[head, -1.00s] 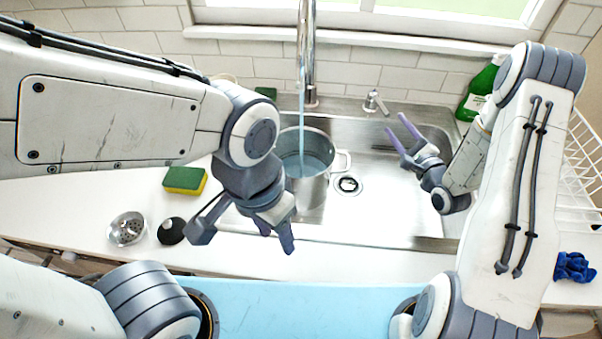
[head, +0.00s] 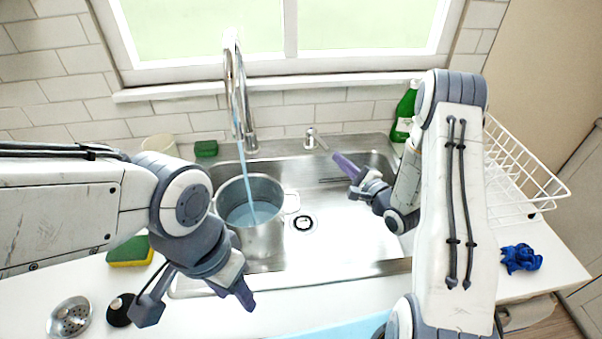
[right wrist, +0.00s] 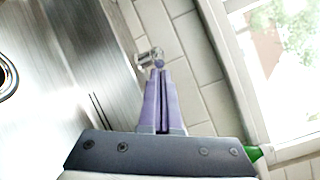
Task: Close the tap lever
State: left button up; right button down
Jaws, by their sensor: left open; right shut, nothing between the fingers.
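The chrome tap lever (head: 312,138) stands on the sink's back edge, right of the tall faucet (head: 240,95). Blue water runs from the faucet into a metal pot (head: 262,238) in the sink. My right gripper (head: 340,158) has its purple fingers shut and empty, pointing toward the lever from its lower right. In the right wrist view the lever (right wrist: 149,56) appears just beyond the fingertips (right wrist: 160,74); I cannot tell whether they touch. My left gripper (head: 200,300) is open and empty over the counter in front of the sink.
A green bottle (head: 405,112) stands behind my right arm. A white wire rack (head: 525,175) and blue cloth (head: 521,258) are at the right. A yellow-green sponge (head: 130,252) and strainer (head: 70,316) lie at the left. The sink right of the pot is clear.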

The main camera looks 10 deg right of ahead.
jog(key=s+d+n+g+y+b, duration=0.1)
jog(key=s+d+n+b, duration=0.15)
jog(key=d+n, duration=0.4)
pick_arm(q)
jog(key=shift+f+p, duration=0.15)
jog(key=shift+p, duration=1.1)
pick_arm(e)
jog(key=n, duration=0.3)
send_near(319, 140)
jog(key=w, duration=0.4)
jog(key=shift+w+f, duration=0.15)
jog(key=shift+w, duration=0.15)
jog(key=shift+d, duration=0.15)
